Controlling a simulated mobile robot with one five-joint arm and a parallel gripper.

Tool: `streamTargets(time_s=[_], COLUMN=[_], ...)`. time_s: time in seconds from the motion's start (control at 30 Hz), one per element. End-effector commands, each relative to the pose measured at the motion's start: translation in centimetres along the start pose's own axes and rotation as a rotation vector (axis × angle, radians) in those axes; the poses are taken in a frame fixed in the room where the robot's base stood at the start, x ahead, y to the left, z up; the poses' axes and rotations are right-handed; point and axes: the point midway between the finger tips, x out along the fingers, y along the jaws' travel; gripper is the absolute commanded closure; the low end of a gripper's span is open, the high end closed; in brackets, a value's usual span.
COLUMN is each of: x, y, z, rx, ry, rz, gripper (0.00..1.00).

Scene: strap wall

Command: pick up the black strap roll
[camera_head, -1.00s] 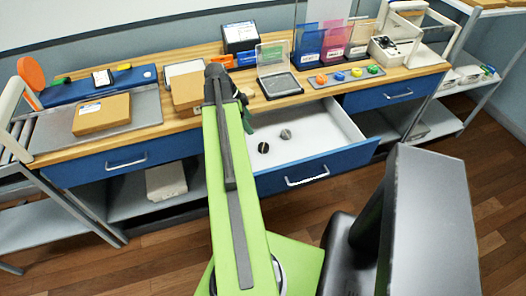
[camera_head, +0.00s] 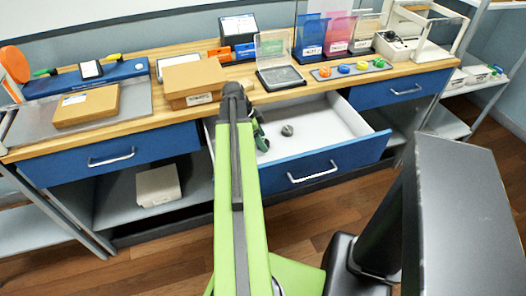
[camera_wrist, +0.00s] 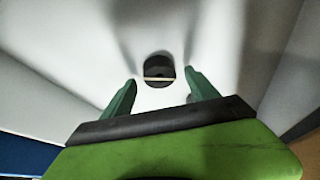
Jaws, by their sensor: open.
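The black strap roll (camera_wrist: 159,69) lies on the white floor of the open drawer, with a thin pale yellow line across it in the wrist view. The roll shows between and just beyond the fingertips; I cannot tell the remaining height.
The open drawer's blue front (camera_head: 320,168) and white side walls surround the rolls. On the wooden counter above stand a cardboard box (camera_head: 194,83), an open clear-lidded case (camera_head: 280,76) and a tray (camera_head: 350,69) of coloured knobs. Free drawer floor lies right of the rolls.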

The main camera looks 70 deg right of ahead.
Motion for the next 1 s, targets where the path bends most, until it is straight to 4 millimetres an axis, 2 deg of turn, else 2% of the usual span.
streamTargets(time_s=[0.03, 0.27, 0.77, 1.0], x=[1.18, 0.89, 0.87, 0.76], y=[0.0, 0.0, 0.0, 0.0], z=[0.24, 0.03, 0.09, 0.08], rx=[0.001, -0.001, -0.001, -0.002], ry=[0.0, 0.0, 0.0, 0.0], rz=[0.0, 0.0, 0.0, 0.0], gripper=[0.32, 0.32, 0.97, 0.97])
